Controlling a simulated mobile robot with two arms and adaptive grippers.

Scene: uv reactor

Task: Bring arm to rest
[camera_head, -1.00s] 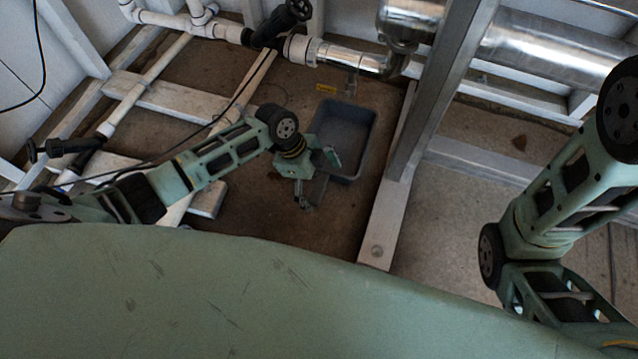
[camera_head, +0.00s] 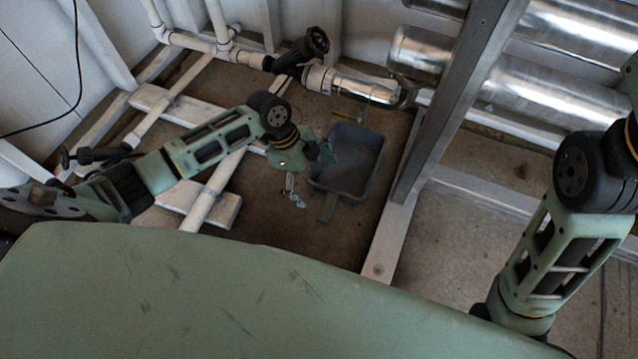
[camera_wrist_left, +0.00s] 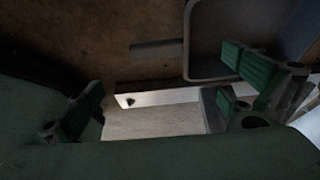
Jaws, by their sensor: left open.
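My left arm (camera_head: 205,145) reaches in from the left over the brown floor. Its left gripper (camera_head: 311,174) is open, with one finger toward the grey bin (camera_head: 374,184) and the other lower left. I see nothing between the fingers. The left wrist view shows the left gripper (camera_wrist_left: 165,100) with its green-padded fingers wide apart; the bin's edge (camera_wrist_left: 187,45) lies beyond the right-hand fingers. My right arm (camera_head: 560,250) shows at the right side; its gripper is outside the view.
White pipes (camera_head: 190,42) with a black-handled valve (camera_head: 303,48) run along the back. A grey metal post (camera_head: 455,100) stands right of the bin, on a white floor beam (camera_head: 388,240). Large silver pipes (camera_head: 540,95) cross the upper right. White floor boards (camera_head: 200,200) lie below my left arm.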

